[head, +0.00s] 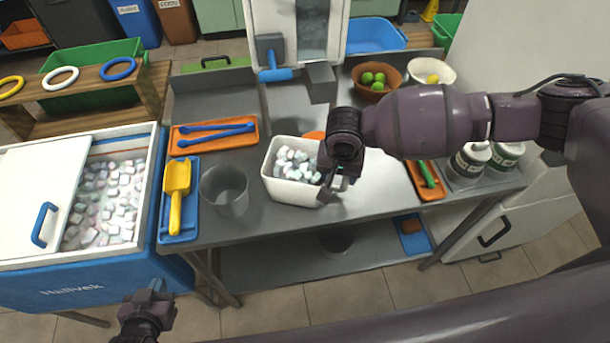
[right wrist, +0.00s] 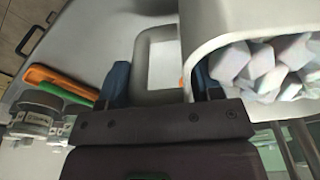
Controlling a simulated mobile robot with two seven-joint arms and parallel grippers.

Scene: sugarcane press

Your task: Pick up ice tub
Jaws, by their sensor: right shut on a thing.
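The ice tub (head: 293,190) is a white open tub filled with pale ice cubes. It is at the front middle of the steel counter in the head view. My right gripper (head: 329,186) is at its right side. In the right wrist view the fingers of my right gripper (right wrist: 160,85) are on either side of the handle of the ice tub (right wrist: 222,40), shut on it. Whether the tub's base touches the counter is hard to tell. My left gripper (head: 150,296) is low at the left, in front of the counter and away from the tub; its fingers are too small to read.
A grey cup (head: 226,192) stands left of the tub. A blue tray (head: 178,228) holds a yellow scoop (head: 176,190). An orange tray (head: 187,147) holds blue tongs. The ice chest (head: 80,265) stands at far left. Shaker bottles (head: 470,160) are at right.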

